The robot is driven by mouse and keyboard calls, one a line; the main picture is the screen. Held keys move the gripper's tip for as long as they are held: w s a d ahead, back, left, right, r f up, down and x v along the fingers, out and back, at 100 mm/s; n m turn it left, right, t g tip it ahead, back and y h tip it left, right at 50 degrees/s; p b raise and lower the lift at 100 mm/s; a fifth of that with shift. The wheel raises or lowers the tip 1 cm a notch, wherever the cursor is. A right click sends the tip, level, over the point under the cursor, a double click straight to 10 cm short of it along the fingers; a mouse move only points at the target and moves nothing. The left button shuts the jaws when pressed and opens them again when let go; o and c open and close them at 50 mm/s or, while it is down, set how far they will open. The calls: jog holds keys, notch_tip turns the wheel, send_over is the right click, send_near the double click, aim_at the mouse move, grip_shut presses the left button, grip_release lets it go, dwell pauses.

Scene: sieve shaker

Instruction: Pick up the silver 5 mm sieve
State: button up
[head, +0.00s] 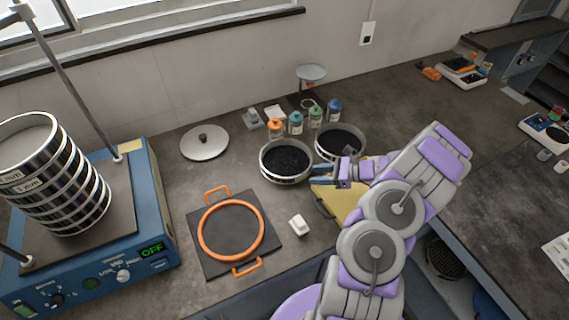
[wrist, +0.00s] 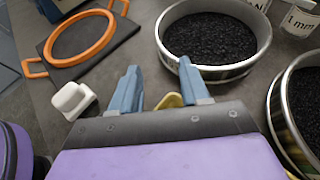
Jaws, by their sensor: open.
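Two silver round sieves filled with black granules stand on the bench. The left sieve (head: 286,181) also shows in the wrist view (wrist: 225,73). The right sieve (head: 339,127) is partly cut off in the wrist view (wrist: 282,128). I cannot read a 5 mm mark on either. My gripper (head: 320,176) is open and empty, just in front of the two sieves. In the wrist view its fingers (wrist: 160,82) point toward the left sieve's near wall. The right finger overlaps that wall in the picture; I cannot tell whether it touches.
A sieve stack (head: 62,185) stands on the blue shaker (head: 150,220), its display reading OFF. An orange ring (head: 203,240) lies on a dark plate. A white block (head: 298,225), a lid (head: 204,143) and several bottles (head: 296,123) stand nearby. A yellow piece (head: 345,205) lies under my arm.

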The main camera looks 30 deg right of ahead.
jog(key=b+x, duration=0.1)
jog(key=x, duration=0.3)
jog(key=shift+w+a+f, duration=0.15)
jog(key=shift+w+f, duration=0.05)
jog(key=shift+f, duration=0.05)
jog(key=shift+x, duration=0.85)
jog(key=b+x, duration=0.1)
jog(key=x, duration=0.4)
jog(key=shift+w+a+b, duration=0.15)
jog(key=shift+b, duration=0.15)
jog(key=shift+r, duration=0.1)
grip_shut()
